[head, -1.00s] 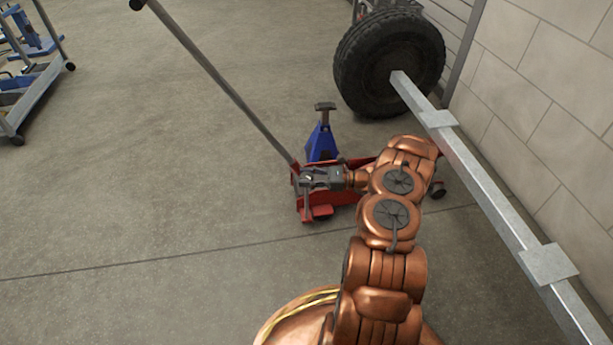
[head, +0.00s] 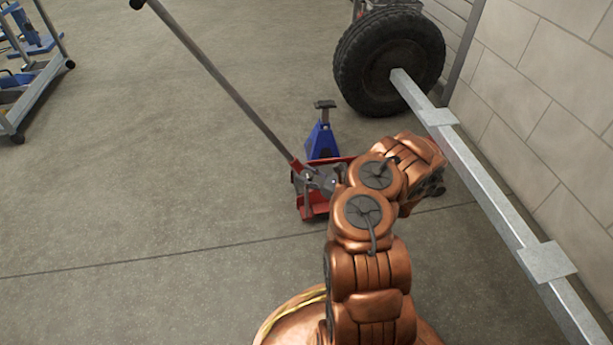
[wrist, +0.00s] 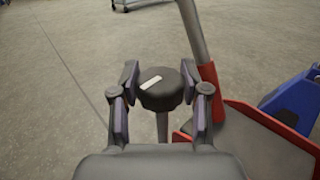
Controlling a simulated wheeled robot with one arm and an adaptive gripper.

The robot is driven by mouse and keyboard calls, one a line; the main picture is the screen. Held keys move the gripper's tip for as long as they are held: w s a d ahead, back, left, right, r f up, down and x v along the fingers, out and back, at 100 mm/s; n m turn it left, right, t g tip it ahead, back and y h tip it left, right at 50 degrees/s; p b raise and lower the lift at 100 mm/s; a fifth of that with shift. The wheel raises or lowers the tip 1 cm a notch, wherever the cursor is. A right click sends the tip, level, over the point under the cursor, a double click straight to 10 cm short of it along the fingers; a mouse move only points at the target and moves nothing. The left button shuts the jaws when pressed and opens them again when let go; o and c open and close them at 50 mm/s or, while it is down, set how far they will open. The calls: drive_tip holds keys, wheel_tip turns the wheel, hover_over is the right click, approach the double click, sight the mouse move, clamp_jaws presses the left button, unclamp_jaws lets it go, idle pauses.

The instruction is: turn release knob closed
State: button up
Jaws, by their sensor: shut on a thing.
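The release knob (wrist: 160,90) is a round black cap with a short white mark on top, on a thin stem, in the middle of the wrist view. My gripper (wrist: 158,78) has one finger on each side of it and is shut on it. The white mark lies slightly tilted. The knob belongs to the red floor jack (head: 313,205), whose long handle (head: 225,85) leans up to the left.
A blue jack stand (head: 322,140) is just behind the jack. A metal beam (head: 480,175) runs along the right, with a tyre (head: 388,62) at its far end and a block wall (head: 545,110) beyond. The floor to the left is open; a cart (head: 35,90) stands far left.

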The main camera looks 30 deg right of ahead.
drive_tip(key=shift+m+h, duration=0.4)
drive_tip(key=shift+h, duration=0.2)
drive_tip(key=o, duration=1.1)
drive_tip(key=shift+o, duration=0.2)
drive_tip(key=v, duration=1.2)
drive_tip(key=shift+f, duration=0.25)
